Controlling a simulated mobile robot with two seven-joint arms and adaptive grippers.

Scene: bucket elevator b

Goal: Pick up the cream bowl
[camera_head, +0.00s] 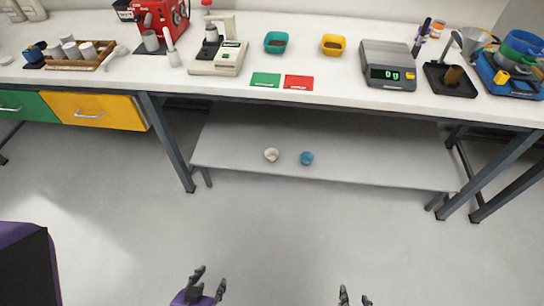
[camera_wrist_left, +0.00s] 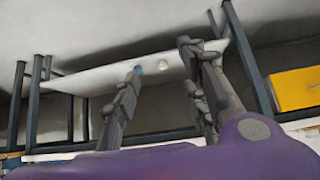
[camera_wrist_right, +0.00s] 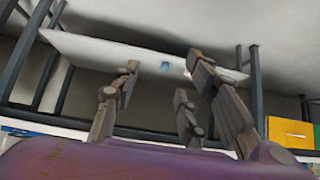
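The cream bowl (camera_head: 271,155) is small and sits on the grey lower shelf (camera_head: 232,158) under the counter, left of a small blue bowl (camera_head: 307,158). In the left wrist view the cream bowl (camera_wrist_left: 163,66) shows between my spread fingers. In the right wrist view a pale bit of it (camera_wrist_right: 187,74) shows beside a finger. My left gripper (camera_head: 208,285) is open and empty, low in the head view and well short of the shelf. My right gripper (camera_head: 354,298) is open and empty at the bottom edge, partly cut off.
The counter (camera_head: 340,88) overhangs the shelf and carries a scale (camera_head: 388,66), teal (camera_head: 276,42) and yellow (camera_head: 333,45) bowls and coffee gear. Table legs (camera_head: 168,142) stand at both sides. The floor (camera_head: 270,225) before the shelf is clear.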

